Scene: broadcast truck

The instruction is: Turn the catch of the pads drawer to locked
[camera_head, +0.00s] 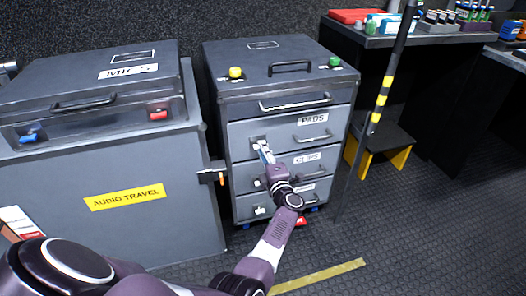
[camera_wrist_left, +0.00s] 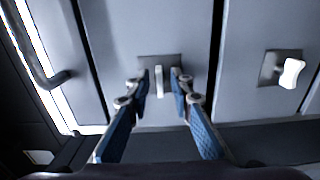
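The pads drawer (camera_head: 247,134) is the grey drawer labelled PADS on the cabinet, and it is closed. Its catch (camera_wrist_left: 159,82) is a small pale lever on a dark plate (camera_wrist_left: 172,62). My left gripper (camera_wrist_left: 162,76) is open, with one blue-padded finger on each side of the lever. Small gaps seem to show between the fingertips and the lever. In the head view my left gripper (camera_head: 264,150) reaches the left part of the drawer front and partly hides the catch. My right gripper is in neither view.
Below are the clips drawer (camera_head: 307,157) and another drawer, with catches of their own; a neighbouring white catch (camera_wrist_left: 291,73) shows in the wrist view. A grey case labelled AUDIO TRAVEL (camera_head: 120,225) stands left. A striped pole (camera_head: 381,95) stands right of the cabinet.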

